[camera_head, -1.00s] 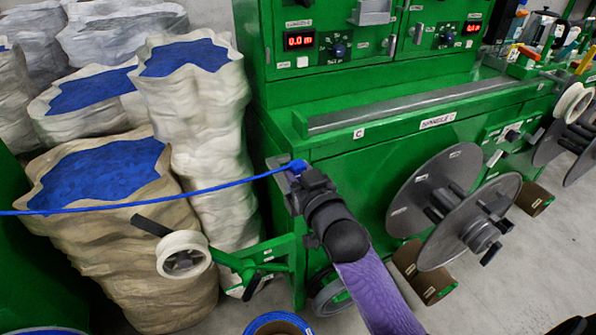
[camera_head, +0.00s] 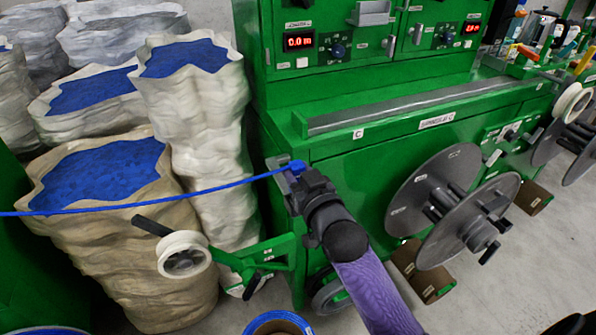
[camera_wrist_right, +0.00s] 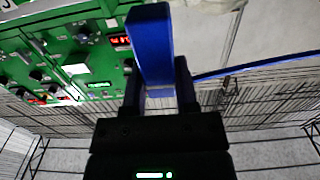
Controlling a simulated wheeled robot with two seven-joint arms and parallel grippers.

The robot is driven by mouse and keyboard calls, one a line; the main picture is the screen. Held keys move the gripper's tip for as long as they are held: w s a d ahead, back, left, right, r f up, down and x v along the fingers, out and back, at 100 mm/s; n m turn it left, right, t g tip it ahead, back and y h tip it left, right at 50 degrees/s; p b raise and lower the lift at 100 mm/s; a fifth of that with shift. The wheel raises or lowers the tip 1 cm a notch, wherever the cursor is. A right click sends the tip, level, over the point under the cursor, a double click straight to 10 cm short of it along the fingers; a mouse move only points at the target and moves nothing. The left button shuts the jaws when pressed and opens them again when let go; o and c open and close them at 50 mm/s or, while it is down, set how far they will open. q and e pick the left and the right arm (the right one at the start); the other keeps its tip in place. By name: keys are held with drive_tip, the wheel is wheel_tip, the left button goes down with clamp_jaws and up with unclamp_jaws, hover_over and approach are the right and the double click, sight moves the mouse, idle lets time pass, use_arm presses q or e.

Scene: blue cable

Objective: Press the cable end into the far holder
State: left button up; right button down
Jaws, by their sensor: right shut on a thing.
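The blue cable (camera_head: 150,202) runs from the left edge of the head view, rising a little, to my right gripper (camera_head: 297,178). The gripper is shut on the cable end (camera_head: 297,167) beside the left corner of the green machine (camera_head: 370,185). In the right wrist view the blue end piece (camera_wrist_right: 151,45) sticks up from between the fingers of my right gripper (camera_wrist_right: 160,95), and the cable (camera_wrist_right: 260,66) leads off to the right. A grey bracket (camera_head: 277,162) at the machine's corner is partly hidden by the gripper. I cannot tell whether the end touches it. My left gripper is not in view.
Sacks with blue fill (camera_head: 95,175) stand at the left. Large grey reel discs (camera_head: 435,190) are on the machine's front at the right. A grey rail (camera_head: 420,105) runs along its top.

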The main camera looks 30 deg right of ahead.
drive_tip(key=shift+f+b, duration=1.1)
drive_tip(key=shift+f, duration=1)
idle(1.3)
drive_tip(key=shift+c, duration=1.5)
unclamp_jaws()
drive_tip(key=shift+s, duration=0.1)
drive_tip(key=s+p, duration=0.4)
drive_tip(key=s, duration=0.3)
drive_tip(key=shift+s+a, duration=0.2)
drive_tip(key=shift+s, duration=0.2)
